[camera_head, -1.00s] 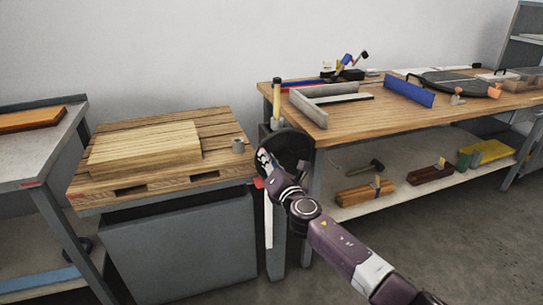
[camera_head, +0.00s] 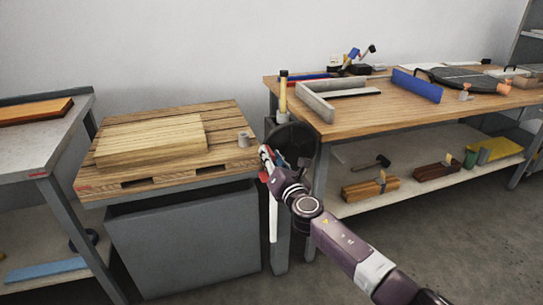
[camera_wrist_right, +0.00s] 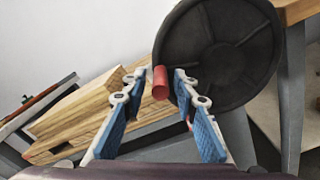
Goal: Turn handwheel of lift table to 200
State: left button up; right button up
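The handwheel (camera_head: 297,140) is a dark round disc on the grey post between the lift table and the workbench. In the right wrist view the handwheel (camera_wrist_right: 225,50) fills the upper right, with a red cylindrical handle (camera_wrist_right: 160,83) at its left edge. My right gripper (camera_head: 265,158) is in front of the wheel's left side. In the wrist view my right gripper (camera_wrist_right: 160,88) is open, its fingertips on either side of the red handle, with gaps visible. The lift table (camera_head: 225,170) has a wooden top carrying stacked boards. A white vertical strip (camera_head: 273,215) hangs below the gripper; no reading is legible. My left gripper is out of view.
The wooden workbench (camera_head: 400,115) stands close to the right of the wheel, with tools on top and a lower shelf. A grey table (camera_head: 30,150) is at far left. Floor is clear at lower right.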

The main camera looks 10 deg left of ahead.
jog(key=shift+d, duration=0.1)
jog(key=shift+v, duration=0.85)
jog(key=v, duration=1)
jog(key=shift+s, duration=0.15)
